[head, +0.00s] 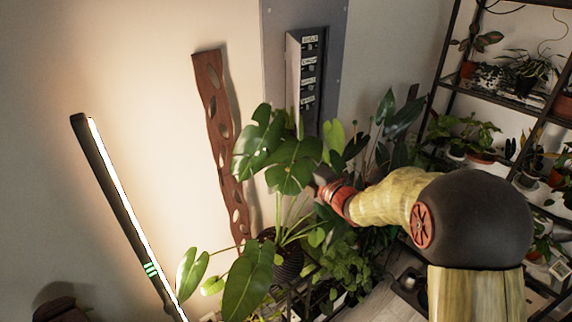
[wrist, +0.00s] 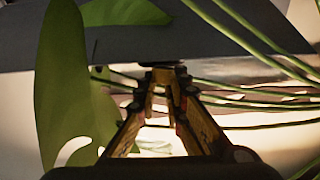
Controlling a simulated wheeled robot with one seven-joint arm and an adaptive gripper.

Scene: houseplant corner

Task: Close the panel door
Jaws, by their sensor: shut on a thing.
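The grey wall panel (head: 352,50) stands at the back in the head view. Its narrow door (head: 293,70) stands open at the left of a dark strip of labelled rows (head: 310,65). My gripper is mostly hidden by plant leaves in the head view, below the panel. In the wrist view my gripper (wrist: 164,78) has its fingers drawn together at the lower edge of a dark grey surface (wrist: 225,45). A small dark piece (wrist: 160,64) shows at the fingertips. I cannot tell whether it belongs to the door.
A large-leaved plant (head: 290,165) stands before the panel, around my gripper. Its stems (wrist: 255,88) and a leaf (wrist: 70,90) crowd the wrist view. A brown perforated board (head: 215,120) leans on the wall. A lit bar (head: 125,210) stands left; plant shelves (head: 490,95) stand right.

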